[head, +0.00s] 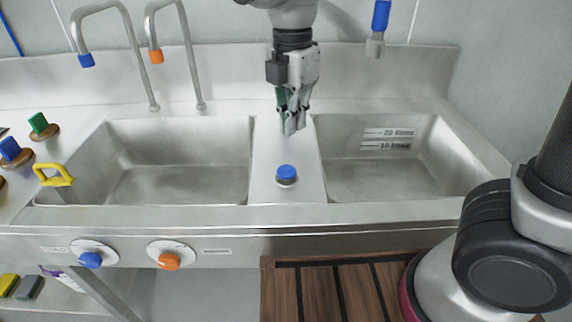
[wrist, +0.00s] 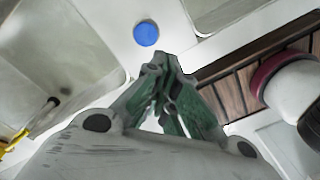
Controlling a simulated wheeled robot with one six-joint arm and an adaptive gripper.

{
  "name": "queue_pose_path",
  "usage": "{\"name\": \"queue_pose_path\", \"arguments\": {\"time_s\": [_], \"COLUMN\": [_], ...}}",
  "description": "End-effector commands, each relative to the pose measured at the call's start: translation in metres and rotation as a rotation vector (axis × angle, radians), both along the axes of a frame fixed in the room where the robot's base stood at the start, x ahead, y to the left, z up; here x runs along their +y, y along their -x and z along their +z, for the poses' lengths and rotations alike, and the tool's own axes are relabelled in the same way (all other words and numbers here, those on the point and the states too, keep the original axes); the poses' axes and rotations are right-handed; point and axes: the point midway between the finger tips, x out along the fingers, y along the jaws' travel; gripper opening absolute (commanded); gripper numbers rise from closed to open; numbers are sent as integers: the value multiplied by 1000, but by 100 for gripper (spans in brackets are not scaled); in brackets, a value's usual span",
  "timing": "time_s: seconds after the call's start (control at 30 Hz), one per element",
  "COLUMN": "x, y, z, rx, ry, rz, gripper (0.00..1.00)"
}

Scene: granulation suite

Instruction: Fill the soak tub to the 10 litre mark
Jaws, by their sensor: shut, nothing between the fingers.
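The right-hand basin (head: 400,165) of the steel sink carries two level labels on its back wall, the 20 litre label (head: 388,133) above the 10 litre label (head: 386,145). I see bare steel and no clear water surface in it.
The left basin (head: 180,165) looks empty, under a blue-tipped tap (head: 86,60) and an orange-tipped tap (head: 156,56). A blue knob (head: 91,260) and an orange knob (head: 169,261) sit on the front panel.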

Motion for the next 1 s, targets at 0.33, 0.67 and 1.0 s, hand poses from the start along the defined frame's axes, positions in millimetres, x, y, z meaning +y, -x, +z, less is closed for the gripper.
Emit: {"name": "queue_pose_path", "arguments": {"time_s": [0.33, 0.67, 1.0], "x": [14, 13, 13], "y": [-13, -12, -12], "z": [14, 14, 4], "rx": [-10, -7, -3], "ry": [-27, -27, -25], "rz": [704, 838, 835], "gripper": [0, 0, 0]}}
